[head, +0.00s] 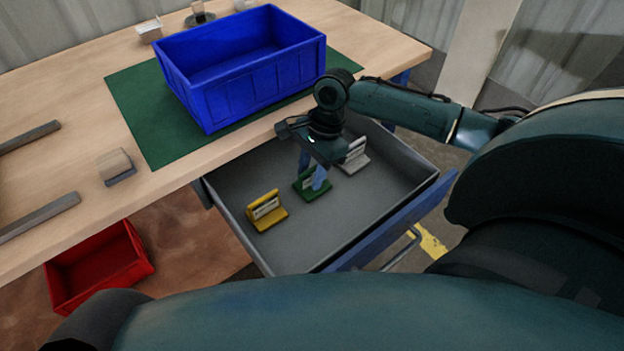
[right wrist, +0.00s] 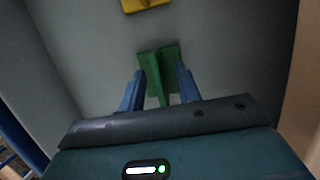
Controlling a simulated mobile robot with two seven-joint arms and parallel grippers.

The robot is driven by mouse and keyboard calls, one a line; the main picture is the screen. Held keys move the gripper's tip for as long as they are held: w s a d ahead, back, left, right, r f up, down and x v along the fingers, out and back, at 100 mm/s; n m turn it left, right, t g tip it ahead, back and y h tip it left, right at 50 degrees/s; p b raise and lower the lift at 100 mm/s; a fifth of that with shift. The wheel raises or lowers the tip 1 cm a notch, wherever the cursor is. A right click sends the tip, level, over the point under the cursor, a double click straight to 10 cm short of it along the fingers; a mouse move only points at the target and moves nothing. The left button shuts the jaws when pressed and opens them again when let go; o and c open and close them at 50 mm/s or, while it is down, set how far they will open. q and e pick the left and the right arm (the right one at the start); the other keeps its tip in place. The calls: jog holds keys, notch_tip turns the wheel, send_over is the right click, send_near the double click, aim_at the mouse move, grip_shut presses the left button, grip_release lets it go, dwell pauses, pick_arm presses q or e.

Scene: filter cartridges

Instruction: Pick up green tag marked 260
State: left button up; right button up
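The green tag (head: 312,187) stands on the floor of the open grey drawer, between a yellow tag and a white tag. Its marking is too small to read. My right gripper (head: 314,176) reaches down into the drawer at the green tag, its blue fingers partly covering it. In the right wrist view the green tag (right wrist: 158,68) lies between the tips of the two spread fingers (right wrist: 159,82), which stand on either side of it. I see no clear grip on it. My left gripper is not in view.
The yellow tag (head: 265,211) is left of the green one and the white tag (head: 354,157) is right of it. The grey drawer (head: 365,208) has walls around them. A blue crate (head: 245,85) stands on the green mat (head: 138,112). A red bin (head: 98,267) is below the table.

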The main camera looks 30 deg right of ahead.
jog(key=shift+a+f, duration=0.15)
jog(key=shift+f, duration=0.45)
jog(key=shift+c, duration=0.3)
grip_shut()
